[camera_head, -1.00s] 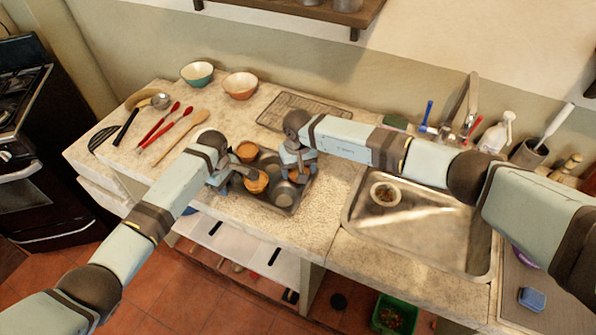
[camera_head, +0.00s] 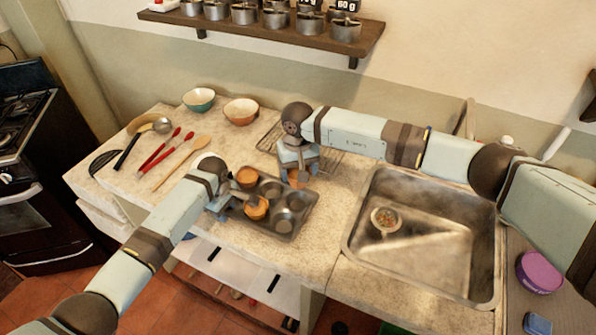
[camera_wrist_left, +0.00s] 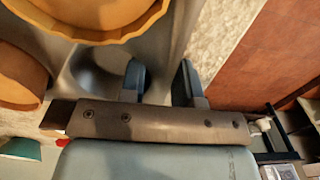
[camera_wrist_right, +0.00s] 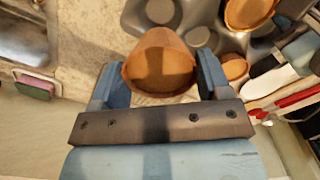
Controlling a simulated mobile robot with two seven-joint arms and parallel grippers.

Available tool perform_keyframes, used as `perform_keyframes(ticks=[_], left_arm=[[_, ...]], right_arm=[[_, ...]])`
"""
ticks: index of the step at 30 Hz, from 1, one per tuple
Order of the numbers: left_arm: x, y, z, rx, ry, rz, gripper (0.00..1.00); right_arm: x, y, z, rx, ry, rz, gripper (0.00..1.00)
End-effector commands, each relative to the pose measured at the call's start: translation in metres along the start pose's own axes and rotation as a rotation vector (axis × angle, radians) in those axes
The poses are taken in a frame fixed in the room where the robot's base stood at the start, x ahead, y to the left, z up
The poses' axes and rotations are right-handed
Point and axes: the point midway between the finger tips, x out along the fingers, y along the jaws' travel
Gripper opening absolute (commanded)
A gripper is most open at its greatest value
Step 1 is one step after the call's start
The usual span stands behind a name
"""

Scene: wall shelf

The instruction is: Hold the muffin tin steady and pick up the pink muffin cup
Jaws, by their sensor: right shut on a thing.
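The dark grey muffin tin (camera_head: 283,227) lies on the counter, with two orange cups, one nearer (camera_head: 256,208) and one farther (camera_head: 246,177), in its left part. My right gripper (camera_head: 298,174) is shut on a third cup (camera_wrist_right: 158,65), which looks orange-brown rather than clearly pink. It holds this cup upside or tilted, I cannot tell which, at the tin's back right, apart from the wells. My left gripper (camera_wrist_left: 158,72) is at the tin's near left edge. Its fingers stand apart with the rim between them, and no grip on it shows.
A sink (camera_head: 425,255) with a small strainer (camera_head: 385,219) lies to the right. A wire rack (camera_head: 325,160) is behind my right gripper. Utensils (camera_head: 160,150) and two bowls, teal (camera_head: 199,99) and orange (camera_head: 241,111), are at the left. A wall shelf (camera_head: 270,29) hangs above.

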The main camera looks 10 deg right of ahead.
Motion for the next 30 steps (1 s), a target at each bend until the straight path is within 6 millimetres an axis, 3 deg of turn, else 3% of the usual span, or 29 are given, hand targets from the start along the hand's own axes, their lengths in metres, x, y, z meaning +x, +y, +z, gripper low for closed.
perform_keyframes(ticks=[1,3,14,30], left_arm=[[0.0,0.0,0.0,0.0,0.0,0.0,0.42],[0.0,0.0,0.0,0.0,0.0,0.0,0.51],[-0.008,0.001,0.0,0.0,0.0,0.001,0.51],[-0.108,0.001,0.0,0.0,0.001,0.003,0.51]], right_arm=[[0.0,0.0,0.0,0.0,0.0,0.0,0.48],[0.0,0.0,0.0,0.0,0.0,0.0,0.48],[0.0,0.0,0.0,0.0,0.0,0.0,0.48],[0.0,0.0,0.0,0.0,0.0,0.0,0.48]])
